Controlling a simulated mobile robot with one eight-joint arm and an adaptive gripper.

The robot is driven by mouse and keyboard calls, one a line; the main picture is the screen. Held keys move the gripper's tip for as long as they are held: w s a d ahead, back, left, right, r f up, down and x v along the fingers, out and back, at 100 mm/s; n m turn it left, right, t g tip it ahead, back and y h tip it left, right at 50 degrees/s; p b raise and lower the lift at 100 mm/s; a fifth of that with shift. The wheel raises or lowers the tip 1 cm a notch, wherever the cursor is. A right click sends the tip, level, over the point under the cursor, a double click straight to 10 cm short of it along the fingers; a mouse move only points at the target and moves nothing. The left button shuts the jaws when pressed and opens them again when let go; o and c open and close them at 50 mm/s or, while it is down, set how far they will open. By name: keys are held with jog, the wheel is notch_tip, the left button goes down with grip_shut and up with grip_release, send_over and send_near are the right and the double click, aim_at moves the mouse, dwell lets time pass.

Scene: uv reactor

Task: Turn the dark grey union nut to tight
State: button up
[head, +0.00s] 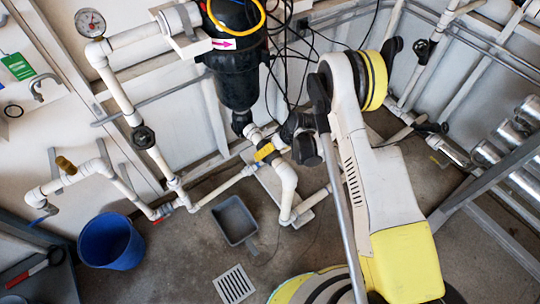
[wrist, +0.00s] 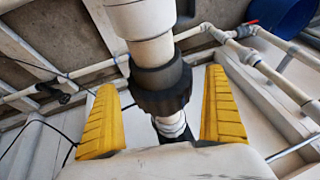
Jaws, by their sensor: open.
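The dark grey union nut (wrist: 161,86) is a ribbed collar on a white pipe, in the middle of the wrist view. My gripper (wrist: 162,100) is open, with one yellow ridged finger on each side of the nut. A gap shows between each finger and the nut, so neither appears to touch it. In the head view, my gripper (head: 266,152) is by the white pipework below the black filter housing. I cannot clearly make out the nut there, as my gripper and arm crowd that spot.
The black filter housing (head: 236,60) hangs above, with loose black cables (head: 290,50) beside it. White pipes (head: 120,95) run along the left wall.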

jog(key=shift+x, duration=0.8)
jog(key=c, duration=1.1)
jog(key=shift+w+d+f+m+g+y, duration=0.15)
jog(key=shift+m+g+y, duration=0.15)
jog(key=shift+g+y, duration=0.35)
jog(key=shift+c, duration=0.2)
jog(key=shift+g+y, duration=0.45)
jog(key=shift+y, duration=0.8)
